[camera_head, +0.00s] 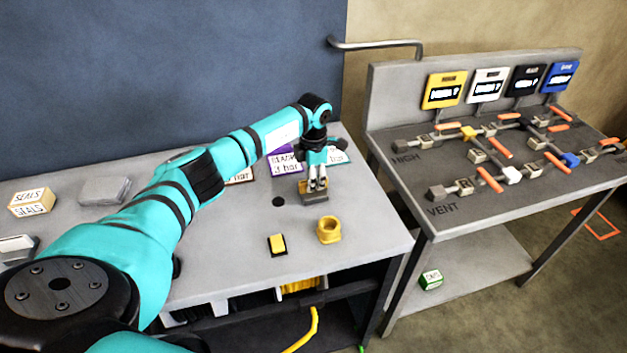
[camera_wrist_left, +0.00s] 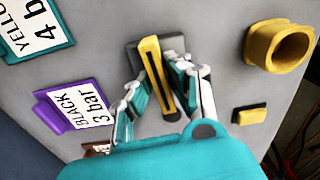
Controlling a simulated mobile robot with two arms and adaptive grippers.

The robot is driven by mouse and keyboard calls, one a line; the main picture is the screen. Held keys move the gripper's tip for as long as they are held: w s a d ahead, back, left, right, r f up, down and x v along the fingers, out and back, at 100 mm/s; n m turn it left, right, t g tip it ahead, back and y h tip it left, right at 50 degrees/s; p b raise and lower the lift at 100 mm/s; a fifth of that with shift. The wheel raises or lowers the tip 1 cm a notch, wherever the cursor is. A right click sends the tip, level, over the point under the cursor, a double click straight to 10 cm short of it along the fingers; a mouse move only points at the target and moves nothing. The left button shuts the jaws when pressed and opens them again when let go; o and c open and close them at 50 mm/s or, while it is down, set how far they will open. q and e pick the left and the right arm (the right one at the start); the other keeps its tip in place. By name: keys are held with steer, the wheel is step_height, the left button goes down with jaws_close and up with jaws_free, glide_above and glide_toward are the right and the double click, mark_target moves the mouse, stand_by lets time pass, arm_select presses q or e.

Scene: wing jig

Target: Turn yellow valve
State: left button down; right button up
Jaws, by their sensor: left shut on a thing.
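My left gripper (camera_head: 316,186) reaches down to the grey bench from the left. Its fingers (camera_wrist_left: 160,100) are shut on a long yellow handle (camera_wrist_left: 156,72) with a dark slot, which rises from a dark grey block (camera_wrist_left: 178,43). In the head view the block (camera_head: 313,198) rests on the bench, and the fingers mostly hide the handle. On the rig at the right, a yellow valve body (camera_head: 468,132) with an orange lever sits in the pipework, below a yellow gauge (camera_head: 444,91). No gripper is near it. My right gripper is not in view.
A yellow ring-shaped socket (camera_head: 329,230) and a yellow button (camera_head: 277,244) stand in front of the gripper. Pressure cards (camera_head: 285,163) lie behind it. A seals box (camera_head: 32,202) is at the left. A gap separates the bench from the rig table (camera_head: 480,217).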

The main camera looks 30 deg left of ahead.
arm_select(q)
steer(key=n, duration=0.4)
steer(key=shift+b, duration=0.35)
steer(key=n, duration=0.4)
steer(key=shift+r+n, duration=0.1)
steer(key=shift+n, duration=0.2)
steer(key=n, duration=0.4)
steer(key=shift+w+n+p, duration=0.1)
steer(key=shift+n+p, duration=0.35)
steer(key=shift+n, duration=1.75)
steer(key=c, duration=1.3)
jaws_free()
